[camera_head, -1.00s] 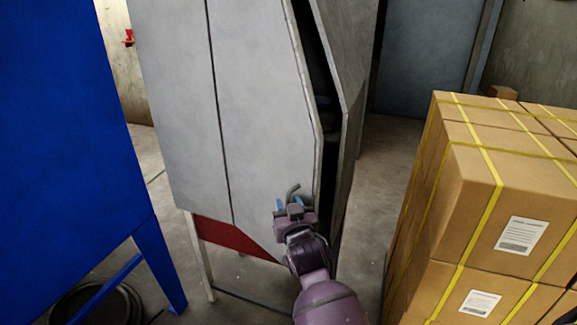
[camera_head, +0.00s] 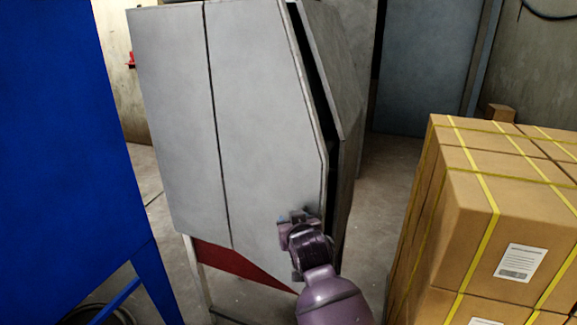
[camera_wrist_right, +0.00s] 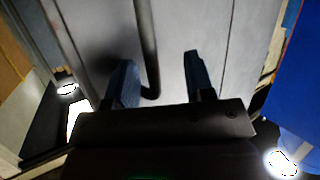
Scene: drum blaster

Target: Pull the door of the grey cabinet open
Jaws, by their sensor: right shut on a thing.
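The grey cabinet (camera_head: 347,75) stands in the middle of the head view. Its front door (camera_head: 262,110) is slightly ajar, with a dark narrow gap along its right edge. My right gripper (camera_head: 297,214) is at the door's lower right part. In the right wrist view the dark bar handle (camera_wrist_right: 148,45) runs down between the two fingers of my right gripper (camera_wrist_right: 160,65), close to the left finger. In the head view the gripper hides the handle. My left gripper is in neither view.
A blue cabinet (camera_head: 60,140) on legs stands close on the left. Stacked cardboard boxes (camera_head: 470,230) with yellow straps stand on the right. Bare floor (camera_head: 385,185) shows between the grey cabinet and the boxes.

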